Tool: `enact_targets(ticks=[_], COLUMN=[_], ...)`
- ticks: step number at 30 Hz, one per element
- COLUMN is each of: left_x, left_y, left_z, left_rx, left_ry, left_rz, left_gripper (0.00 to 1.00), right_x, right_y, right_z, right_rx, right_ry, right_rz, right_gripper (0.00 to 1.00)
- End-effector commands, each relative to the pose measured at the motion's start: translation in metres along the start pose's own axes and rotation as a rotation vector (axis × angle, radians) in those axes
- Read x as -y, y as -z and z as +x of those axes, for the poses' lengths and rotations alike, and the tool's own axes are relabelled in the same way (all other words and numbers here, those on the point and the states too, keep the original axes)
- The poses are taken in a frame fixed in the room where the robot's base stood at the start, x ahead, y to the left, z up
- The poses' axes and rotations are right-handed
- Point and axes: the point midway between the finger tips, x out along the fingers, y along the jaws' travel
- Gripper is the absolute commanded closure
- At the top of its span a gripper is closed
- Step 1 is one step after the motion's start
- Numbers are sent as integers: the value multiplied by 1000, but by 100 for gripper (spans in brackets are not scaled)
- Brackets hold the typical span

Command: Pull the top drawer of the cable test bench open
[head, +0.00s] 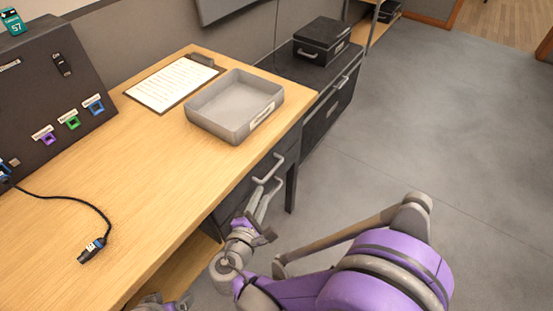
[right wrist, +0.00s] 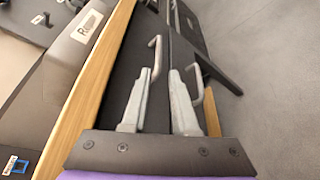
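The cable test bench (head: 150,215) has a wooden top and dark drawers under its right end. The top drawer (head: 236,193) looks shut, with a light grey bar handle (head: 268,168) on its front. My right gripper (head: 261,194) is at this handle, its fingers apart. In the right wrist view the handle (right wrist: 156,48) lies just past the fingertips of the gripper (right wrist: 161,72), partly in line with the gap; I cannot tell whether they touch. A second handle (right wrist: 198,82) shows beside the right finger. My left gripper's fingers are not in view.
A grey tray (head: 203,107) and a clipboard (head: 165,84) lie on the bench top. A black cable (head: 85,201) lies at the left, by a dark panel (head: 40,85). A dark cabinet (head: 322,110) with a black box (head: 321,42) stands beyond. The floor at right is clear.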

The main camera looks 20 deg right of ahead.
Motion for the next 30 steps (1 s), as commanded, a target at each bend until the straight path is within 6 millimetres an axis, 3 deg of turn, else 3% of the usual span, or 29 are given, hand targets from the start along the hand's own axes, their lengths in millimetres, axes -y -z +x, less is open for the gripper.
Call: enact_targets(ticks=[8, 21, 30], left_x=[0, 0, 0], left_y=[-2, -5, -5], left_z=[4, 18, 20], left_rx=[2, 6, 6], left_ry=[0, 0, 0], left_rz=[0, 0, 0], left_gripper=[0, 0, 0], right_x=[0, 1, -1], right_y=[2, 2, 2], right_z=[14, 92, 108], right_rx=[3, 4, 1], right_ry=[-6, -5, -6], right_rz=[-6, -5, -4], right_gripper=[73, 73, 73])
